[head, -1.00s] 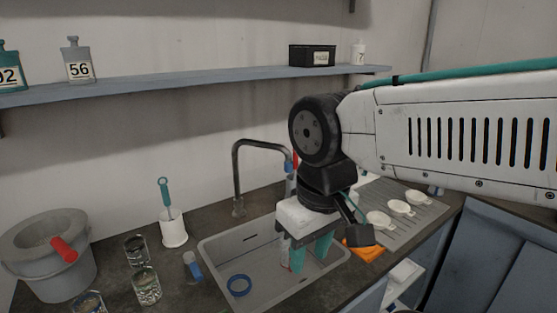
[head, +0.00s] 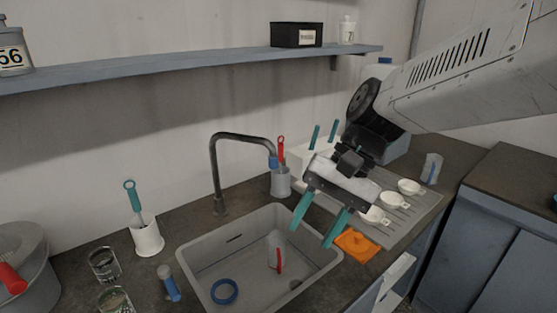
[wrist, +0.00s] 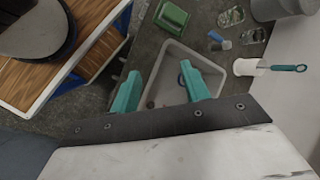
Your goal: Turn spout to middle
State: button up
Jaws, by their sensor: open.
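The spout (head: 242,136) is a dark metal pipe that rises behind the sink (head: 190,255) and arches to the right. Its blue tip (head: 273,162) shows near a grey cup with a red-handled tool, toward the sink's right back side. My gripper (head: 319,220) is open, with two teal fingers pointing down, right of the spout and apart from it. It appears over the right side of the sink and the drainboard edge. In the wrist view the fingers (wrist: 164,86) spread across the sink, with nothing held between them. I cannot make out the spout there.
A blue ring (head: 224,291) and a red item (head: 278,259) lie in the sink. An orange cloth (head: 356,245) and white cups on the drainboard (head: 425,205) are near my gripper. A white brush holder (head: 147,238) and glass beakers stand left.

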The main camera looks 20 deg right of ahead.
jog(key=w+m+y, duration=0.4)
jog(key=w+m, duration=0.1)
jog(key=w, duration=0.2)
jog(key=m+t+y, duration=0.5)
jog(key=m+t, duration=0.6)
jog(key=m, duration=0.2)
send_near(274, 160)
jog(key=w+a, duration=0.2)
jog(key=w, duration=0.1)
jog(key=x, duration=0.7)
jog(key=shift+a+f, duration=0.15)
jog(key=shift+f, duration=0.2)
jog(key=shift+m, duration=0.3)
grip_shut()
